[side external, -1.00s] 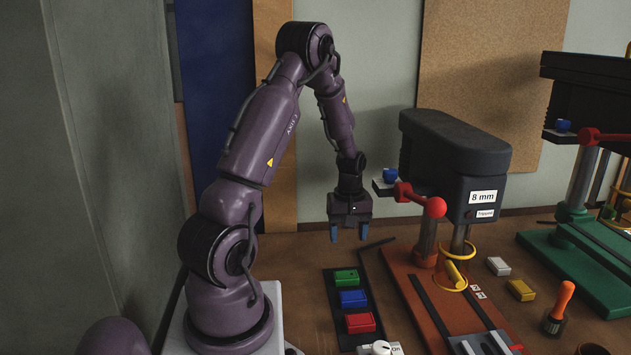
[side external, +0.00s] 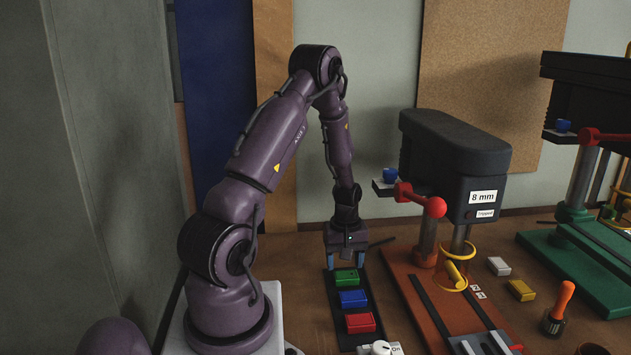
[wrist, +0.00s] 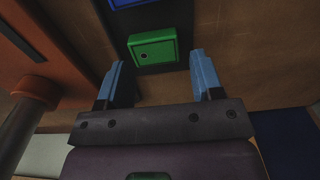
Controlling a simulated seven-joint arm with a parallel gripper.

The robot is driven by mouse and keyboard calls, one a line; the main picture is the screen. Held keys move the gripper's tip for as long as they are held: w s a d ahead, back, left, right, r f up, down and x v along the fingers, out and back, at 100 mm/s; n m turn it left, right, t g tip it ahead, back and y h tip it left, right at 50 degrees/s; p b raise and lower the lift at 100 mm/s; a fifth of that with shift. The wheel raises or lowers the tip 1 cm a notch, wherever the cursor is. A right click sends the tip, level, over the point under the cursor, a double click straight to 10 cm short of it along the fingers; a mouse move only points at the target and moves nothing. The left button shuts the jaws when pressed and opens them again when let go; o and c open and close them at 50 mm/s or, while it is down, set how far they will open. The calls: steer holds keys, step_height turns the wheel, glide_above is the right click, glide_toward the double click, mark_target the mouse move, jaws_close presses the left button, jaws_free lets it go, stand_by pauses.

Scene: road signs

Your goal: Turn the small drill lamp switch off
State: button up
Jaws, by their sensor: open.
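A dark panel strip (side external: 340,322) on the bench carries a green button block (side external: 346,277), a blue one (side external: 353,298) and a red one (side external: 360,322). A white knob (side external: 381,348) with an "On" label sits at its near end, partly cut off by the frame edge. Which of these is the lamp switch I cannot tell. My gripper (side external: 346,262) is open and empty, pointing down just above the far end of the strip, by the green block. In the wrist view the green block (wrist: 153,49) shows between and beyond the blue fingertips (wrist: 158,66).
A drill press (side external: 455,150) labelled 8 mm on an orange-red base (side external: 415,318) stands right of the strip. A second, green-based press (side external: 590,260) is farther right. Bare bench shows left of the strip.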

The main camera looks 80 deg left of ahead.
steer(key=s+d+r, duration=0.8)
steer(key=d+r, duration=0.1)
steer(key=d, duration=0.1)
step_height(320, 180, up, 15)
steer(key=shift+r, duration=0.2)
steer(key=shift+a, duration=0.1)
stand_by(0.4)
steer(key=w+d+r+m+t, duration=0.2)
steer(key=d+m, duration=0.7)
steer(key=w+d+r+m+t, duration=0.3)
steer(key=d+m, duration=0.6)
steer(key=shift+t, duration=0.3)
steer(key=shift+r, duration=0.1)
